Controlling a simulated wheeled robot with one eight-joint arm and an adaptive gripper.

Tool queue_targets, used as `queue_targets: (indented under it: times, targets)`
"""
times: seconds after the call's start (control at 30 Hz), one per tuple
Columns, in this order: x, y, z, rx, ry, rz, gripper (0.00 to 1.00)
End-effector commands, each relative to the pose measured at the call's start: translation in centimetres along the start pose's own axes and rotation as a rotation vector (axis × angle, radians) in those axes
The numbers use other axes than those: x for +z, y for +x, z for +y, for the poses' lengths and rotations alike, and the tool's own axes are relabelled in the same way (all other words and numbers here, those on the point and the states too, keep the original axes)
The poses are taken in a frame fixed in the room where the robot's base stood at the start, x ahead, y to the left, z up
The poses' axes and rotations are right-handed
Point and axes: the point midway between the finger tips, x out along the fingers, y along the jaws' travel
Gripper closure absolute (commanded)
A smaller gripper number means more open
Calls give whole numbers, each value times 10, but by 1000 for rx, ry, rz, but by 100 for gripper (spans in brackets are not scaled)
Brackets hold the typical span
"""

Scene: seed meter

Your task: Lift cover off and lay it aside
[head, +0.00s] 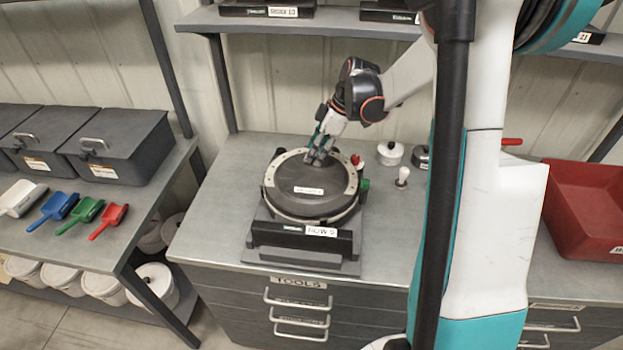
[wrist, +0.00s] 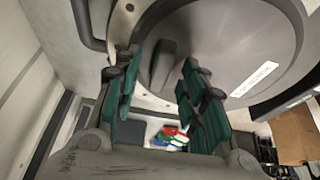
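The cover (head: 300,200) is a dark grey round lid with a white label, seated on the round seed meter, whose pale ring (head: 347,181) with holes shows around the far side. In the wrist view the cover (wrist: 225,50) fills the upper right, and a dark raised grip (wrist: 163,68) stands up from it. My gripper (head: 318,152) points down over the far part of the cover. In the wrist view my gripper (wrist: 161,60) is open, with one green finger on each side of the grip. Gaps show between fingers and grip; I cannot tell how deep the fingertips reach.
The meter rests on a dark stand (head: 300,240) with a labelled front. A red knob (head: 357,161) and a green one (head: 365,184) sit at its right edge. A white pot (head: 390,153) and a white-topped tool (head: 402,177) stand to the right. The bench left of the meter is clear.

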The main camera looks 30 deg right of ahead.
Motion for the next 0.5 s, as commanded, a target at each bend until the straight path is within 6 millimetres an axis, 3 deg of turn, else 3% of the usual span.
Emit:
queue_targets:
  times: [0.23,0.4,0.5]
  targets:
    - [0,3,0,0,0,0,62]
    - [0,3,0,0,0,0,100]
    - [0,3,0,0,0,0,100]
